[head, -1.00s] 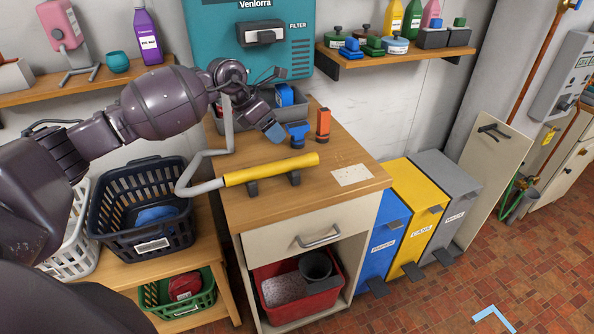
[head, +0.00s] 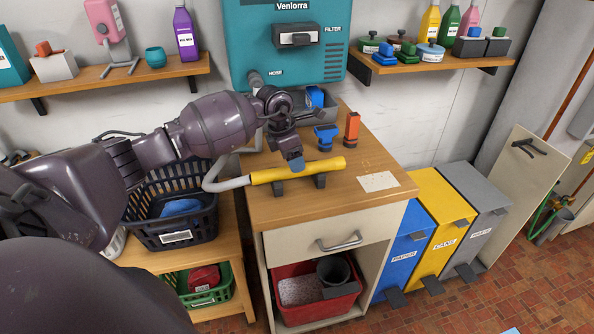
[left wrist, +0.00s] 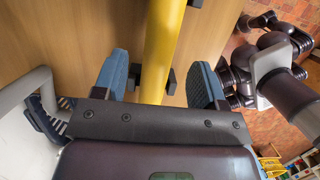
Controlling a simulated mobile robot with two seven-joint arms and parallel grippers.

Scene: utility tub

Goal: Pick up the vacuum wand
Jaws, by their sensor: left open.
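The vacuum wand (head: 300,172) is a yellow tube lying across two dark holders on the wooden cabinet top (head: 345,200). A grey hose (head: 226,184) joins its left end. My left gripper (head: 292,160) is over the middle of the wand, reaching down from behind it in the head view. In the left wrist view my left gripper (left wrist: 161,70) is open, with blue-grey fingertips. The wand (left wrist: 164,45) runs between the two fingers there, with a gap on each side. My right gripper is not clearly seen.
A blue tool (head: 325,137) and an orange tool (head: 352,128) stand behind the wand. A grey bin (head: 318,115) is at the back. A black basket (head: 172,232) stands left of the cabinet. A paper sheet (head: 378,182) lies on its right side.

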